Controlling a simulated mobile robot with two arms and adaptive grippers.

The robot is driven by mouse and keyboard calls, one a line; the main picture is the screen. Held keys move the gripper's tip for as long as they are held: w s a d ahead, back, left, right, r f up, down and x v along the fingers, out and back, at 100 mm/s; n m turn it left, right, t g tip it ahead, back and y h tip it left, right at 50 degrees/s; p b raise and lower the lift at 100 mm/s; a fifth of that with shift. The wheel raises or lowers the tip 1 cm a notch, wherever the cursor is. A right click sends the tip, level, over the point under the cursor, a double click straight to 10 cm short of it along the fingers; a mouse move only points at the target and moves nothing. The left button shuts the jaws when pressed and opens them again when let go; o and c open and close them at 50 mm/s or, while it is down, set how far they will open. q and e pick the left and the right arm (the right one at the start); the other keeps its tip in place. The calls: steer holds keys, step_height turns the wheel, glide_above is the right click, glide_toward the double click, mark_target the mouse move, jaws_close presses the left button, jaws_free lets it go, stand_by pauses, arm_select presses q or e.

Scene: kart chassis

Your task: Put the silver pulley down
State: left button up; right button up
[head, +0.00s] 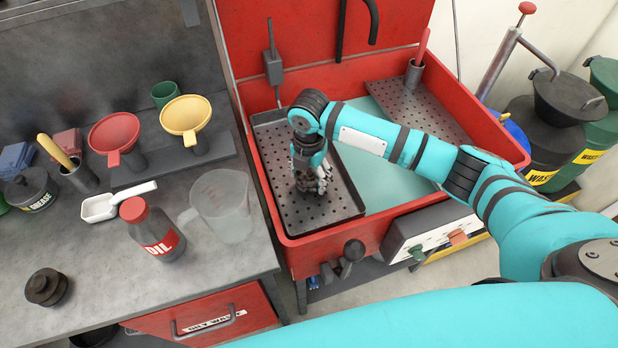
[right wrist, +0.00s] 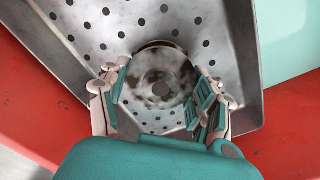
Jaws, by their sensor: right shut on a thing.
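The silver pulley (right wrist: 160,88) shows in the right wrist view as a round metal disc with dark grime patches and a hole in its middle. My right gripper (right wrist: 162,95) is shut on it, with fingers on both sides. In the head view my right gripper (head: 312,182) points down over the left perforated tray (head: 290,215) of the red wash basin. The pulley is mostly hidden there by the fingers. I cannot tell whether the pulley touches the tray. My left gripper is not in view.
The red basin (head: 375,238) has raised walls and a second perforated tray (head: 425,108) at right. On the bench at left stand a clear jug (head: 222,208), an oil bottle (head: 152,232), a dark pulley-like part (head: 47,288) and funnels. The tray around the gripper is clear.

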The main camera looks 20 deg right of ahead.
mark_target(309, 173)
steer(key=shift+f, duration=0.95)
steer(key=o, duration=1.5)
steer(key=shift+f, duration=0.15)
step_height(309, 173, up, 12)
steer(key=shift+r+b, duration=0.2)
steer(key=shift+b, duration=0.15)
